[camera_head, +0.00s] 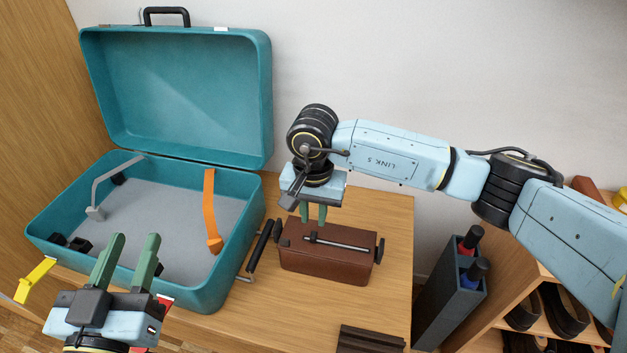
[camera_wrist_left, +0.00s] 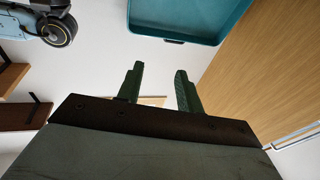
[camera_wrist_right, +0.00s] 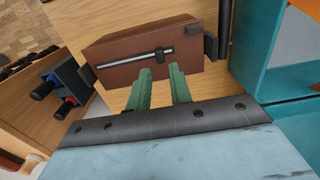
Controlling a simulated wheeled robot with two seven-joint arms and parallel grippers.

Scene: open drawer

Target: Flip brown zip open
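A brown box-shaped case (camera_head: 325,262) sits on the wooden table, right of the teal suitcase; I take it to be the brown zip item. A thin metal bar with a dark slider end (camera_head: 337,243) runs along its upper face. It also shows in the right wrist view (camera_wrist_right: 145,47). My right gripper (camera_head: 314,214) is just above the case's back edge, fingers pointing down and a gap between them. In the right wrist view its fingers (camera_wrist_right: 162,85) are apart and empty, near the bar. My left gripper (camera_head: 126,258) is open and empty at the suitcase's front.
The open teal suitcase (camera_head: 255,240) has an orange strap (camera_head: 209,210) and a grey strap (camera_head: 104,187). A black bar handle (camera_head: 263,245) lies between suitcase and case. A dark grey holder (camera_head: 448,297) and wooden shelf stand at the right. The table (camera_head: 398,225) is clear behind the case.

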